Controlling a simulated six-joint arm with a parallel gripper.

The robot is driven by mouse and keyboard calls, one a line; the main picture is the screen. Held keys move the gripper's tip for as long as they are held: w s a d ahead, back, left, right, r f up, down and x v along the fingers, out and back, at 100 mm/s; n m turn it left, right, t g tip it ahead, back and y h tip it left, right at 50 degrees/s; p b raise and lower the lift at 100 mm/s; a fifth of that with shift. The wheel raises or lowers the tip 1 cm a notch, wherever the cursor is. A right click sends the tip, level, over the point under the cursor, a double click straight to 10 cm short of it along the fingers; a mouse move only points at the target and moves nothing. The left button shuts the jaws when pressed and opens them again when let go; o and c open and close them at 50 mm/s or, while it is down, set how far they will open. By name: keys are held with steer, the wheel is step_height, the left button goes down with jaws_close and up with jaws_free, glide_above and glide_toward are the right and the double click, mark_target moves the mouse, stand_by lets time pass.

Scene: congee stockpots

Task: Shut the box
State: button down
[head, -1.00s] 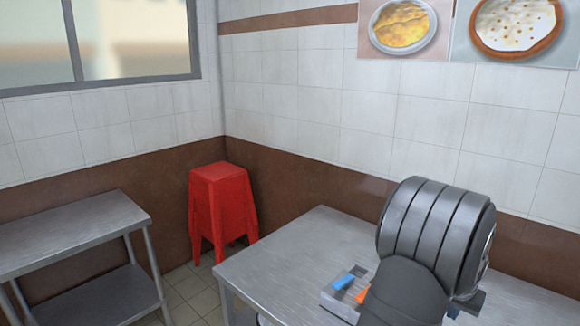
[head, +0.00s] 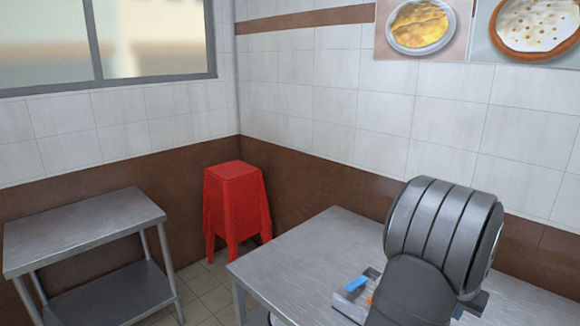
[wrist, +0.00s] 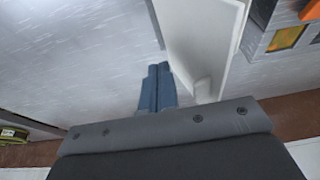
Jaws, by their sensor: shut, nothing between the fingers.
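My gripper (wrist: 157,88) shows in the wrist view as two blue fingers pressed together, with nothing between them. A pale, white panel (wrist: 203,35) stands just right of the fingertips; it looks like part of the box, but I cannot tell if it is a lid or a wall. The fingers look close beside it; I cannot tell whether they touch. In the head view my dark arm hides my fingers, and no box can be made out there.
A metal tray (head: 347,308) with a blue item (head: 356,283) is on the steel table (head: 300,262), partly behind my arm. The wrist view shows a container (wrist: 262,45) with an orange item (wrist: 287,37). Red stools (head: 236,205) and a side table (head: 80,230) stand left.

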stand_by(0.4)
step_height(320, 180, up, 7)
stand_by(0.8)
step_height(320, 180, down, 7)
steer(key=shift+f, duration=0.1)
steer(key=shift+s+d, duration=0.15)
steer(key=shift+d, duration=0.05)
stand_by(0.4)
